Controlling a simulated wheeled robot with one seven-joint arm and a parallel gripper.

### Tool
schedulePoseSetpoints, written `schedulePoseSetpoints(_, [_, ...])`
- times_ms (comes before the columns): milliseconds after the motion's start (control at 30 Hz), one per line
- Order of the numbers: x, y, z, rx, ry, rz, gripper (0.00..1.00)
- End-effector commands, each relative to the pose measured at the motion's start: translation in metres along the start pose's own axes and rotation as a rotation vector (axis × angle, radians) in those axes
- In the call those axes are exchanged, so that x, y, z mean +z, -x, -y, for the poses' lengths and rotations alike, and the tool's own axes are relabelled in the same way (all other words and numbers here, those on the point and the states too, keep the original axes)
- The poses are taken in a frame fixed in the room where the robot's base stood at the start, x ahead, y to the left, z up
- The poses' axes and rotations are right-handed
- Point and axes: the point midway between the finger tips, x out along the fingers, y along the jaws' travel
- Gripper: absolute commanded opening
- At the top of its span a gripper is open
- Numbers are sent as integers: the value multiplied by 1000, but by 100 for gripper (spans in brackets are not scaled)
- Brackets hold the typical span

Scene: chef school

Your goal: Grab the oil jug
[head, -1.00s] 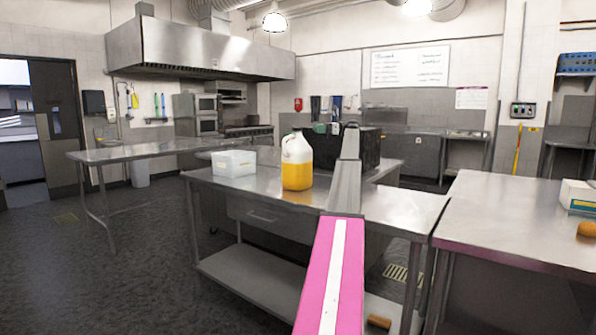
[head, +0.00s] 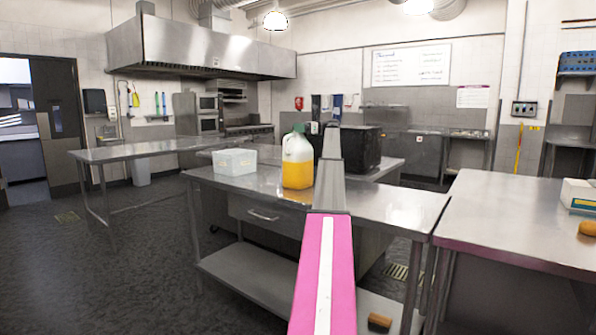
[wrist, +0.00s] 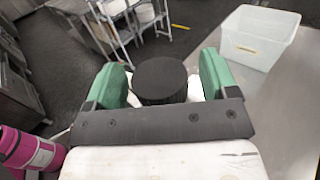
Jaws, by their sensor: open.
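The oil jug (head: 297,172) stands upright on the middle steel table. Its upper part is whitish and its lower part is filled with yellow oil. In the wrist view, a round black cap (wrist: 160,78), apparently the jug's, sits between the two green fingers of my gripper (wrist: 164,72). The fingers are open, one on each side of the cap, with small gaps visible. Some white surface shows below and beside the cap. In the head view, green of my gripper shows at the jug's top, and my arm hides part of the area to its right.
A clear plastic bin (head: 234,162) stands left of the jug and also shows in the wrist view (wrist: 262,38). A black box (head: 365,148) is behind on the right. Another steel table (head: 500,215) is at right. The front of the middle table is mostly clear.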

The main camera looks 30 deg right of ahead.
Motion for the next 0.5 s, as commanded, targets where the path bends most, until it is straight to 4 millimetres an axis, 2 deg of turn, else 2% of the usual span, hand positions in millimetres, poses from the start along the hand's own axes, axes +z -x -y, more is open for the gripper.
schedulePoseSetpoints(133, [0,0,0,0,0,0,79])
schedulePoseSetpoints(167, [0,0,0,0,0,0,76])
schedulePoseSetpoints(200, [0,0,0,0,0,0,63])
schedulePoseSetpoints(400, [0,0,0,0,0,0,0])
schedulePoseSetpoints(500, [0,0,0,0,0,0,0])
